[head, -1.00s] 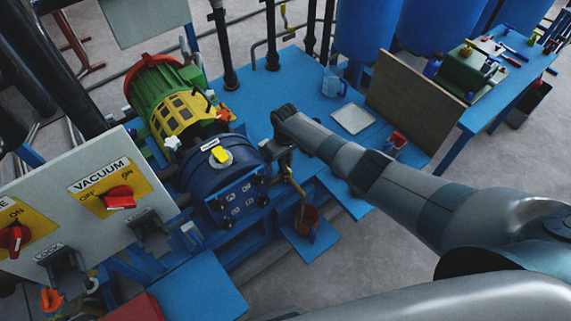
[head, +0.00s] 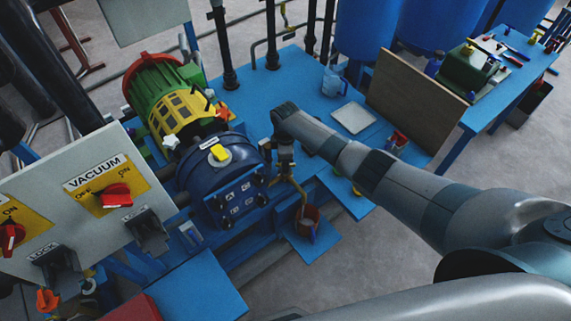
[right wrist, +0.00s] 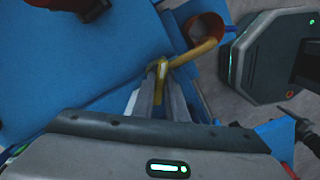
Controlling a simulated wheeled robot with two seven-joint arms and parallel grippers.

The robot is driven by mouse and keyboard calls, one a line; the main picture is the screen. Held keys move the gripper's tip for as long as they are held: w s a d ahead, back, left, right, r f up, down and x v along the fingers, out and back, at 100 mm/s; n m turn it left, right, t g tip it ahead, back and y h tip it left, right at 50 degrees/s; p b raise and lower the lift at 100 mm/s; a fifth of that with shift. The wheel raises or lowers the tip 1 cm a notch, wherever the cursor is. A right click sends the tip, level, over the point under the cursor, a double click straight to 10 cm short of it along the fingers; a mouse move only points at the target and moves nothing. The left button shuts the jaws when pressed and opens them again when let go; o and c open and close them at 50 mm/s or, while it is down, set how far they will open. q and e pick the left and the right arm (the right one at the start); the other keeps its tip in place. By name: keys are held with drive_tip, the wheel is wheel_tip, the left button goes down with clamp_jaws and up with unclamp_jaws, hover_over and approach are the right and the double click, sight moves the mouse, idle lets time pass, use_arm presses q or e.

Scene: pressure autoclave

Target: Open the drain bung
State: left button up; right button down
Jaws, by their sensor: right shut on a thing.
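The blue autoclave vessel (head: 215,170) lies on the blue bench, with a yellow block on top. A brass drain pipe (head: 299,192) comes off beside its front end and bends down to a red-brown bucket (head: 306,218). My right gripper (head: 286,166) is at the top of this pipe, to the right of the vessel's front. In the right wrist view its fingers (right wrist: 161,92) are shut on a small brass piece, which I take for the drain bung (right wrist: 162,70), at the pipe's end. The fingers hide part of it. My left gripper is not in view.
A white panel with a red VACUUM knob (head: 117,195) stands at the left. A clear jug (head: 334,80), a pale tray (head: 353,118) and an upright wooden board (head: 415,95) are beyond my right arm. The blue bench is open between jug and vessel.

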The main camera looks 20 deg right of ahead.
drive_tip(key=shift+w+n+b, duration=0.1)
drive_tip(key=shift+n+b, duration=0.4)
drive_tip(key=shift+n, duration=1.8)
drive_tip(key=c, duration=1.8)
unclamp_jaws()
drive_tip(key=shift+o, duration=0.2)
drive_tip(key=shift+r, duration=0.1)
wheel_tip(320, 180, up, 17)
drive_tip(key=b, duration=0.2)
drive_tip(key=shift+r+b, duration=0.15)
drive_tip(key=shift+b, duration=0.2)
